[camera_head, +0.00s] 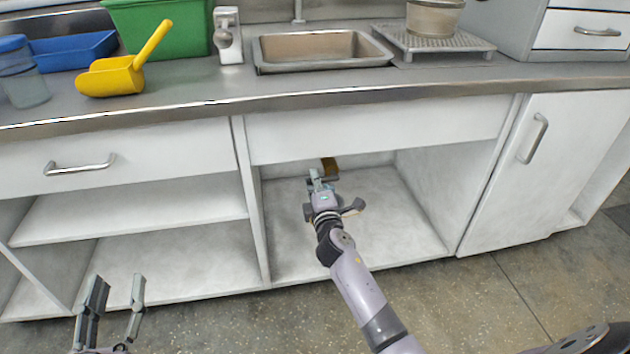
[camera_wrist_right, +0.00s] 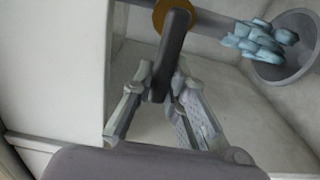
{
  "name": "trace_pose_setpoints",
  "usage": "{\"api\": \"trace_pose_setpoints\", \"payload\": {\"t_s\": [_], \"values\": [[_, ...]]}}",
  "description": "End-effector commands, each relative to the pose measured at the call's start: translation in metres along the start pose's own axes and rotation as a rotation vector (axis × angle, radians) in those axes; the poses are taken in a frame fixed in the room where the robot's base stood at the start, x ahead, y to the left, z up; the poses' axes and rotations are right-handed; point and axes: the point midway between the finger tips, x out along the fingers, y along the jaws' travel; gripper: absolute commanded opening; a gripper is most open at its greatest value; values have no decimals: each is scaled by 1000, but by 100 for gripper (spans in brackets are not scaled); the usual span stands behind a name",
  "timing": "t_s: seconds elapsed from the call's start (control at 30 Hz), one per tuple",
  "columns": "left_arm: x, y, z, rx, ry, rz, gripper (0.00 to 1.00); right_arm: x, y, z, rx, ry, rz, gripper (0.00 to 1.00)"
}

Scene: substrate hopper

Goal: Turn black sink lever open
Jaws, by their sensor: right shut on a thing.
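The black lever (camera_wrist_right: 174,48) shows in the right wrist view as a dark bar running down from a brass-coloured ring (camera_wrist_right: 160,12) on a grey pipe. My right gripper (camera_wrist_right: 160,82) is shut on the lever's lower end, with one finger on each side. In the head view, my right gripper (camera_head: 318,177) reaches into the open cabinet below the sink (camera_head: 325,63). It hides most of the lever there; a brass-coloured part (camera_head: 329,166) shows just behind it. My left gripper (camera_head: 112,296) is open and empty in front of the lower shelves at the left.
The cabinet's side walls and the counter edge (camera_head: 300,100) surround my right arm. A grey cone-shaped part (camera_wrist_right: 296,50) with pale blue pieces sits beside the pipe. A yellow scoop (camera_head: 115,78), green bin (camera_head: 165,28) and blue tray (camera_head: 75,50) stand on the counter.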

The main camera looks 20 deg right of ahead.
Motion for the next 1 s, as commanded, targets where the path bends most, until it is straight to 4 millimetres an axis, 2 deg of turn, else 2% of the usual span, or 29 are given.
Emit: {"api": "trace_pose_setpoints", "payload": {"t_s": [0.3,0.33,0.63,1.0], "values": [[0,0,0,0,2,0,40,0,0,0,-8,0,1,0],[0,0,0,0,2,0,40,0,0,0,-8,0,1,14],[0,0,0,0,1,0,40,0,0,0,-5,0,0,34],[0,0,1,-1,-3,0,40,-3,-1,0,-4,0,-1,35]]}}
